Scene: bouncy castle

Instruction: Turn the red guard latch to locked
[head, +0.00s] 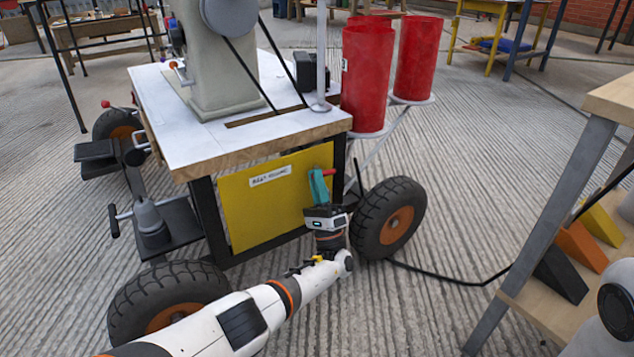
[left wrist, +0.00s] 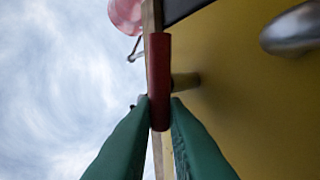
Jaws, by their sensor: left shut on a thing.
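The red guard latch (head: 329,172) is on the upper right part of the yellow guard panel (head: 262,215) on the wheeled cart. In the head view its red bar points roughly sideways to the right, past the fingers. My left gripper (head: 319,180) has teal fingers and is shut on the latch. In the left wrist view the green fingertips (left wrist: 158,108) pinch the lower end of the red bar (left wrist: 159,70). A short stub joins the bar to the yellow panel (left wrist: 235,100). The fingers partly hide the latch in the head view. My right gripper is out of view.
The cart's white top (head: 150,100) carries a grey machine (head: 222,60). Red cylinders (head: 366,80) stand behind the latch side. A black tyre (head: 388,218) is close to my left wrist. A black cable (head: 440,275) runs along the floor. A wooden shelf unit (head: 545,310) stands at right.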

